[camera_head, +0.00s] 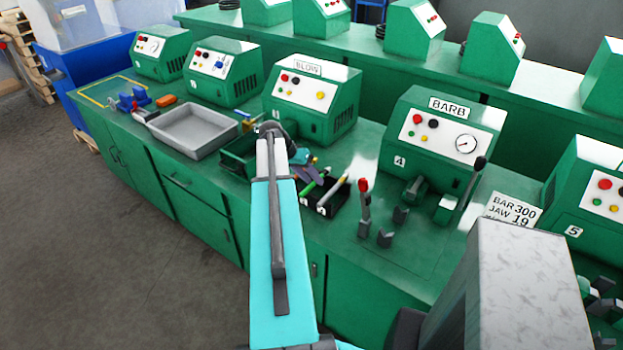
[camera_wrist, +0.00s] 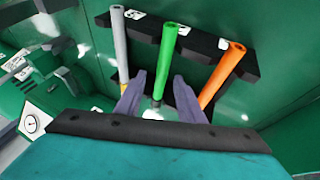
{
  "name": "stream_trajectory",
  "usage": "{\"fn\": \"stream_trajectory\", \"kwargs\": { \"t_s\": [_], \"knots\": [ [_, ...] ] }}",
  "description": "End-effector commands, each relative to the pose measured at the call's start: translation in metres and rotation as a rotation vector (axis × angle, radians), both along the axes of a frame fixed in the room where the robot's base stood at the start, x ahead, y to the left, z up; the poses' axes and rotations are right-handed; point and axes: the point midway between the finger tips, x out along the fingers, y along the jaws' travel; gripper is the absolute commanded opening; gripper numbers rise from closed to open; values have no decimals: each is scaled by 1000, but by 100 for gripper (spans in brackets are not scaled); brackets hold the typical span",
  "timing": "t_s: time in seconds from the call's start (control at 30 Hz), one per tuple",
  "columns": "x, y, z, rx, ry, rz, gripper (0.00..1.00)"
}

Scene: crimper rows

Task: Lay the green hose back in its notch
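The green hose (camera_wrist: 165,55) is in the wrist view, between a grey hose (camera_wrist: 120,50) and an orange hose (camera_wrist: 223,72). It lies across the black rack (camera_wrist: 192,47); I cannot tell whether it sits down in a notch. My gripper (camera_wrist: 158,86) is open, with one purple-grey finger on each side of the hose's lower end and gaps showing. In the head view, the green hose (camera_head: 316,184) slants over the black rack (camera_head: 311,203) just right of my gripper (camera_head: 308,170). My arm hides part of the area to the left.
A machine labelled BARB (camera_head: 440,145) and a red-knobbed lever (camera_head: 364,195) stand right of the rack. A machine labelled BLOW (camera_head: 308,95) stands behind. A grey tray (camera_head: 190,147) and a dark green bin (camera_head: 236,163) lie to the left on the bench.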

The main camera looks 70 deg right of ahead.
Motion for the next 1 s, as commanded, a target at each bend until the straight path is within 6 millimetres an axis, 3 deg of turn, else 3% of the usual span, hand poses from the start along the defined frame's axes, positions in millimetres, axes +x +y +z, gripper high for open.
{"fn": "stream_trajectory", "kwargs": {
  "t_s": [0.27, 1.0],
  "knots": [
    [8, 5, 14, -1, 0, 2, 35],
    [46, 31, 90, -2, -1, 2, 35]
  ]
}}
